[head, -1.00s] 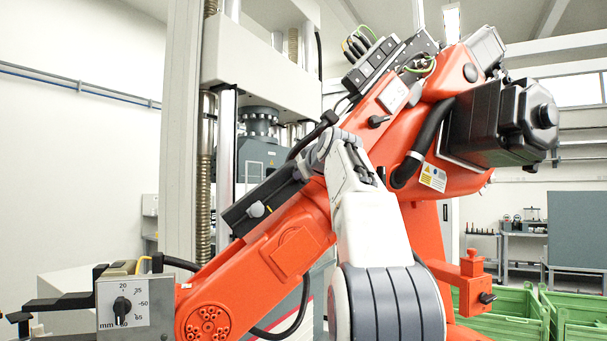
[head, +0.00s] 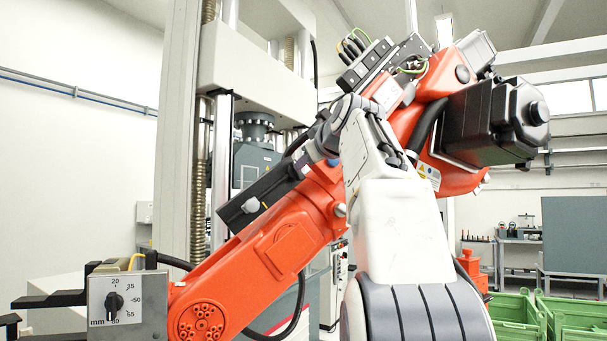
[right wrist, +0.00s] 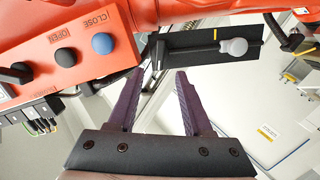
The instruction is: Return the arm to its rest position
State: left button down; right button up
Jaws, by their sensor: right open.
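My right arm (head: 405,230), white with grey bands, rises from the bottom of the head view in front of an orange industrial robot arm (head: 285,245). In the right wrist view my right gripper (right wrist: 158,72) has two dark purple fingers spread apart with nothing between them. Its fingertips point toward a black plate with a grey knob (right wrist: 233,47) and the orange arm above. I cannot tell whether they touch anything. My right fingers are not clear in the head view. My left arm and gripper are not in view.
An orange button box (right wrist: 72,50) marked OPEN and CLOSE is close at left in the wrist view. A grey dial box (head: 127,307) sits at lower left in the head view. A tall testing machine (head: 255,75) stands behind. Green crates (head: 573,318) are at lower right.

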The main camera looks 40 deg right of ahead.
jog(key=shift+v, duration=0.8)
jog(key=shift+w, duration=0.1)
jog(key=w+a+f+n+g+y, duration=0.1)
jog(key=w+a+f+g+y, duration=0.35)
jog(key=a+f, duration=1.1)
jog(key=a+f+n+g+y, duration=0.15)
jog(key=a+f+y, duration=0.25)
jog(key=a+f, duration=0.9)
jog(key=s+a+f+n+g, duration=0.1)
jog(key=s+a+f+g, duration=0.2)
jog(key=s+a+f, duration=0.45)
jog(key=s+a+f+n+g, duration=0.1)
jog(key=s+a+f+g, duration=0.25)
jog(key=s+f, duration=0.55)
jog(key=s+f+n+g+h, duration=0.1)
jog(key=s+f+g, duration=0.2)
jog(key=s+f, duration=0.8)
jog(key=s, duration=0.3)
jog(key=shift+s+d+f+n+h, duration=0.25)
jog(key=shift+s+f+n+h, duration=0.05)
jog(key=shift+n+h, duration=0.05)
